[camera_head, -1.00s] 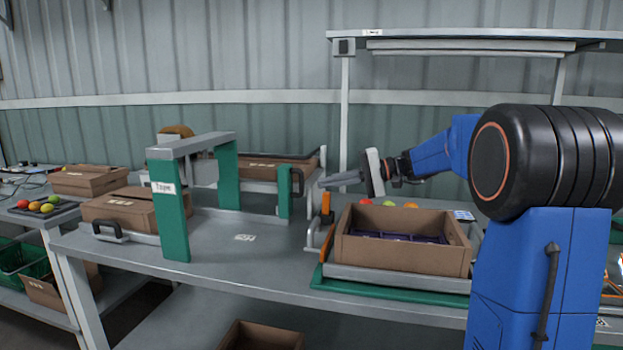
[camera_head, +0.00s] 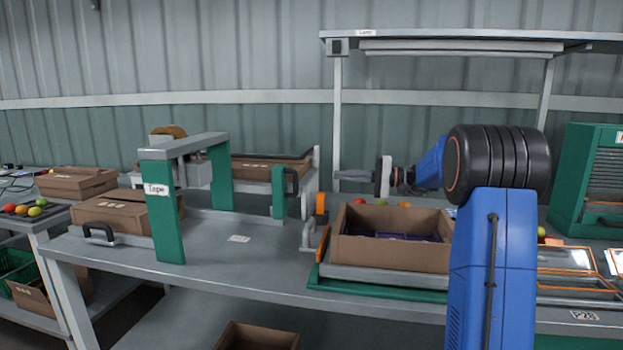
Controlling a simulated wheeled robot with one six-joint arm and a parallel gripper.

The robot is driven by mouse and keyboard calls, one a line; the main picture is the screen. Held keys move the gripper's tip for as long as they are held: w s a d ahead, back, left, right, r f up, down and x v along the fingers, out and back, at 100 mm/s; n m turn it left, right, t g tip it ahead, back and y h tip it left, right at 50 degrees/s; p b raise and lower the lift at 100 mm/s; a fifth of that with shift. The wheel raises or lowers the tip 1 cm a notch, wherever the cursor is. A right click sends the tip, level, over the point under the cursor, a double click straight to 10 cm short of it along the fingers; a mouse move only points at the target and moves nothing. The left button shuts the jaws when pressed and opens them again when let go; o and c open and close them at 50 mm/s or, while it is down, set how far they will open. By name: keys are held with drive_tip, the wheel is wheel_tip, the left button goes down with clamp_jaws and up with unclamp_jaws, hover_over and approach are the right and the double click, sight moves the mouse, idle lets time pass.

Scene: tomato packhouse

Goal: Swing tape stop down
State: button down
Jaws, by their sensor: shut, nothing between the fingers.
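The green tape frame (camera_head: 166,224) with its "Tape" label stands on the left part of the bench. A small stop with an upright orange end (camera_head: 321,203) and a bent grey bracket (camera_head: 307,236) stands between the frame and the open carton; I take it to be the tape stop. A lower orange bar (camera_head: 323,243) slants beside the carton's left edge. My gripper (camera_head: 338,177) points left, above and a little right of the upright orange end, apart from it as far as I can see. It looks shut and empty.
The open carton (camera_head: 385,252) with a purple insert sits on a green-edged stand right of the stop. Closed cartons (camera_head: 110,212) lie at left. A lamp shelf (camera_head: 450,40) spans above my arm.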

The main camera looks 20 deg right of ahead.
drive_tip(key=w+a, duration=0.1)
drive_tip(key=a, duration=1)
drive_tip(key=shift+w+a, duration=0.25)
drive_tip(key=shift+a, duration=0.05)
